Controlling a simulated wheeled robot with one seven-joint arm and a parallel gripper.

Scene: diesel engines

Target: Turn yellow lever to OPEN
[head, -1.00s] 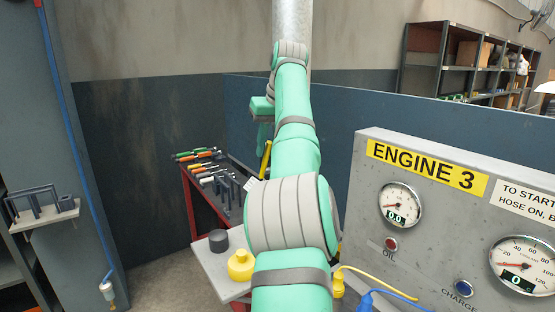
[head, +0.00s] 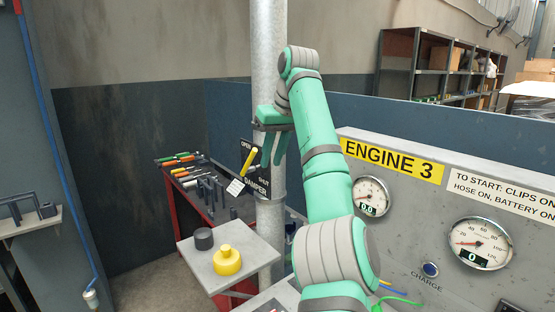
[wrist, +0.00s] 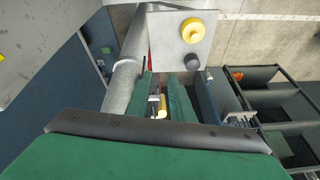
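The yellow lever (head: 249,161) sits on a black damper plate (head: 263,186) marked OPEN at upper left and SHUT at right, on a metal pipe (head: 268,70). The lever is tilted, its upper end leaning right, with a white striped tag (head: 236,187) at its lower end. My gripper (head: 274,164) points down, just right of the lever in the head view, its two green fingers apart. In the wrist view, yellow of the lever (wrist: 162,106) shows in the gap between the fingers (wrist: 163,88). Contact cannot be told.
A red tool bench (head: 184,205) stands behind. The ENGINE 3 panel (head: 410,215) with gauges fills the right side, close to my arm.

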